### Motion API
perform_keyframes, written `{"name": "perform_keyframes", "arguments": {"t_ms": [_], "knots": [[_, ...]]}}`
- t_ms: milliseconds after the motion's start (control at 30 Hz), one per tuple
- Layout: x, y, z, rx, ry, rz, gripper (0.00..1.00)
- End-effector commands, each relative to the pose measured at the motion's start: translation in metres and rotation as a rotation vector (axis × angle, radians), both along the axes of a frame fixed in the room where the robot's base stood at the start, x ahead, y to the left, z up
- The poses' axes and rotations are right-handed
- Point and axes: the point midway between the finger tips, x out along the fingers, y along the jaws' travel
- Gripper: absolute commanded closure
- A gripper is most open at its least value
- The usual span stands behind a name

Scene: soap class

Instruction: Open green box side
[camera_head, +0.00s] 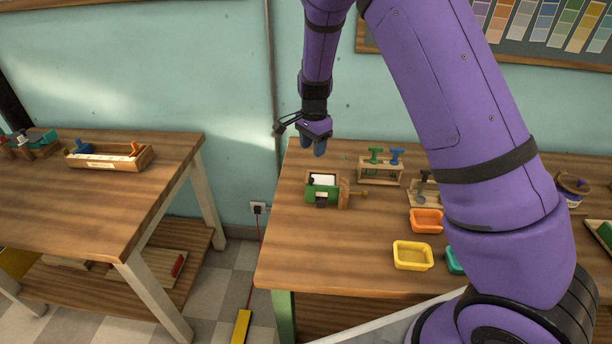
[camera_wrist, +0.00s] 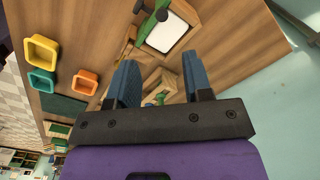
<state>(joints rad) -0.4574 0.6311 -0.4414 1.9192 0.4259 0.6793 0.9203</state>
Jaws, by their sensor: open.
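The green box (camera_head: 314,193) stands near the left part of the right-hand table. Its front is green with a dark block at the middle, its top shows a white area, and a wooden piece with a rod is at its right. In the wrist view the green box (camera_wrist: 183,44) is at the top, with its white area and dark round knobs showing. My gripper (camera_head: 313,147) points down above and behind the box, apart from it. In the wrist view my gripper (camera_wrist: 160,73) has its two blue fingers spread with nothing held between them.
A wooden rack (camera_head: 380,177) with green and blue handles stands right of the box. Orange (camera_head: 426,221) and yellow (camera_head: 412,256) trays lie in front right. A tub (camera_head: 571,191) is at far right. The tabletop left and front of the box is clear.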

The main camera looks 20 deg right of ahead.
Motion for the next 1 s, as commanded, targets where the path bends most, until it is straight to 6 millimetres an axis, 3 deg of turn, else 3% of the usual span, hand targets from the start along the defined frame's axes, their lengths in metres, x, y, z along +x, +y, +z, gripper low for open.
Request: {"name": "perform_keyframes", "arguments": {"t_ms": [267,700,1000], "knots": [[0.002,0.0,-0.02,-0.01,0.006,-0.014,0.54],[0.002,0.0,-0.093,-0.008,0.006,-0.015,0.54],[0.002,0.001,-0.114,-0.008,0.003,-0.013,0.54]]}}
